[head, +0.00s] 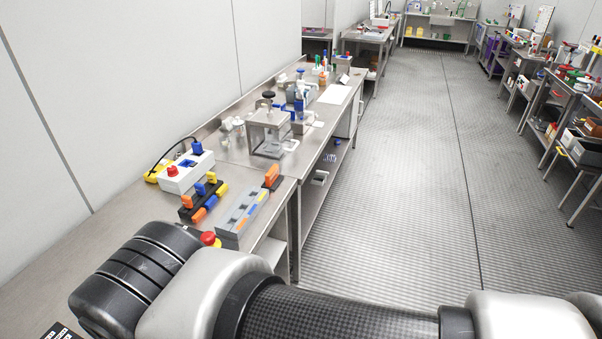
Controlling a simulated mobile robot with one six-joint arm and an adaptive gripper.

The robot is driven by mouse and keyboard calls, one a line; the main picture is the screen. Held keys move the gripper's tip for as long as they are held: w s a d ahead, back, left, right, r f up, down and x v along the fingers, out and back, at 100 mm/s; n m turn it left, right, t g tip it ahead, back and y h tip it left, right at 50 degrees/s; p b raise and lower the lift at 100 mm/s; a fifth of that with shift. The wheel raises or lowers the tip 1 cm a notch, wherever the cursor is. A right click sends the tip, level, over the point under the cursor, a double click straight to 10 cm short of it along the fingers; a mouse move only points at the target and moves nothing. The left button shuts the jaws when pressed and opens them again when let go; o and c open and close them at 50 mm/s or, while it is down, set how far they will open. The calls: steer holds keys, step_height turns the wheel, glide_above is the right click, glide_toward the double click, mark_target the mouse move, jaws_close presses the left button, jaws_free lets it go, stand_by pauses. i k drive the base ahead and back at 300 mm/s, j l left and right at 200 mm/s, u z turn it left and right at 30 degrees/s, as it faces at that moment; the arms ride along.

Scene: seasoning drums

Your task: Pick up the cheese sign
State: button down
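I cannot make out a cheese sign in the head view; any sign here is too small to read. On the near bench (120,232) along the left wall lies a grey panel (248,212) with orange and blue patches. A black rack with orange, blue and yellow pieces (203,197) stands left of it. My arm's links cross the bottom of the view and hide part of the near bench. My gripper is not in view.
A white box with a red button (187,172) and a metal-framed device (270,133) stand on the left benches. Cluttered shelves (562,110) line the right side. The ribbed floor (410,190) between is clear.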

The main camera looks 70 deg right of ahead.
mark_target(271, 176)
steer(key=z, duration=1.95)
